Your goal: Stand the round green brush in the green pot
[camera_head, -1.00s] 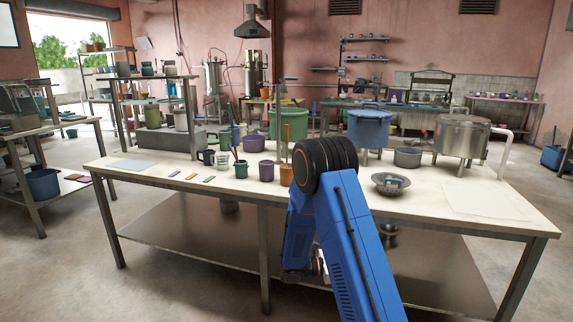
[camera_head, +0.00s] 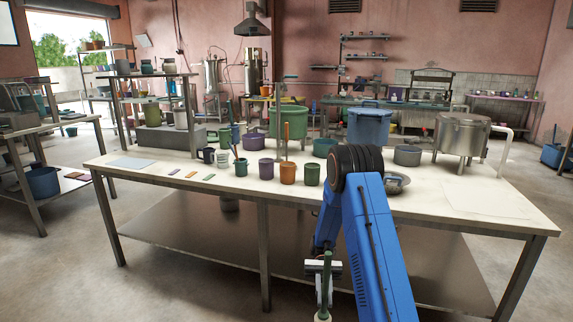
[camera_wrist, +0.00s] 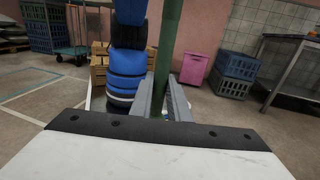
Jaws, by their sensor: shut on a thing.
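The green brush (camera_head: 326,285) hangs upright in my gripper (camera_head: 323,268), in front of the table and below its top. Its green handle also shows in the wrist view (camera_wrist: 168,45), between the two grey fingers (camera_wrist: 164,102), which are shut on it. A pale round end shows at the bottom edge of the head view. A small dark green pot (camera_head: 312,175) stands upright on the table, at the right end of a row of small pots, left of my arm. The brush is well apart from it.
An orange pot (camera_head: 287,173) with a stick stands just left of the green pot, and a purple pot (camera_head: 266,169) beyond it. A teal pot (camera_head: 241,168) holds a brush. A metal bowl (camera_head: 398,184) is partly hidden behind my arm. The table's front edge is clear.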

